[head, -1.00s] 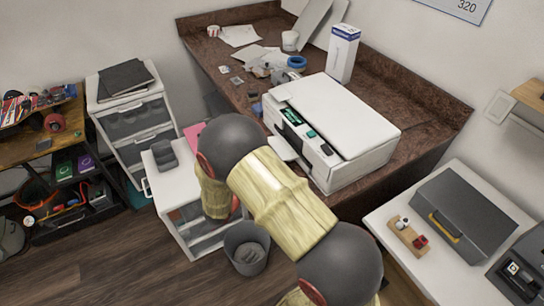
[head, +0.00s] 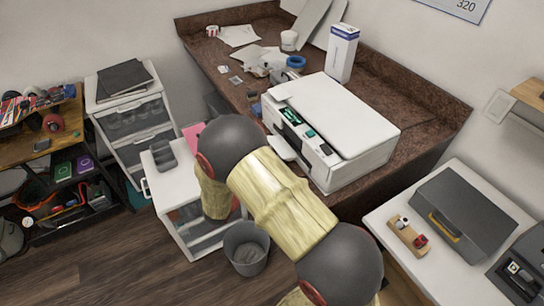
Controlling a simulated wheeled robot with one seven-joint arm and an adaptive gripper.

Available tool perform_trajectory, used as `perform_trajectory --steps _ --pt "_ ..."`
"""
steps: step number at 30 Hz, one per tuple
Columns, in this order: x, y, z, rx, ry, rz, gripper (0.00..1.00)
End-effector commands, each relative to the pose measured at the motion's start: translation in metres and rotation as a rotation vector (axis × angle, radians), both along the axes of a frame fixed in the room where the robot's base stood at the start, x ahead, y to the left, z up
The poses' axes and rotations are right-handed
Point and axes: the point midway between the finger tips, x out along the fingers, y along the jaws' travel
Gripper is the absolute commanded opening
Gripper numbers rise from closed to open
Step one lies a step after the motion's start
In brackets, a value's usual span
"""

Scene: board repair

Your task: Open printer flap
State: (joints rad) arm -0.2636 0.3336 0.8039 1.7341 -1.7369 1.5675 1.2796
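The white printer (head: 345,125) stands on the brown stone counter near the middle of the head view. Its top is closed, and a dark panel with green parts shows along its front left edge. A white flap or tray (head: 281,148) sticks out low at its front left, close to my arm. My arm, with yellow links and dark round joints, crosses in front of the counter and partly hides the printer's lower front. My gripper cannot be made out; the far end of my arm is hidden behind its own links.
A white drawer unit (head: 164,186) and a grey bin (head: 246,262) stand below the counter. A white and blue box (head: 342,52) stands behind the printer. A grey toolbox (head: 464,212) sits on the white table at right. Wooden floor is free at lower left.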

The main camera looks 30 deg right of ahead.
Motion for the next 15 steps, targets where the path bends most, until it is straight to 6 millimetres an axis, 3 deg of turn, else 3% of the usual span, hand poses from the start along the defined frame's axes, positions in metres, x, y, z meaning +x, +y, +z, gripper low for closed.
perform_trajectory --steps 9,15 --pt "-0.001 0.003 0.000 0.000 0.000 0.002 0.24" --pt "-0.011 0.028 -0.001 -0.001 0.000 0.005 0.24"
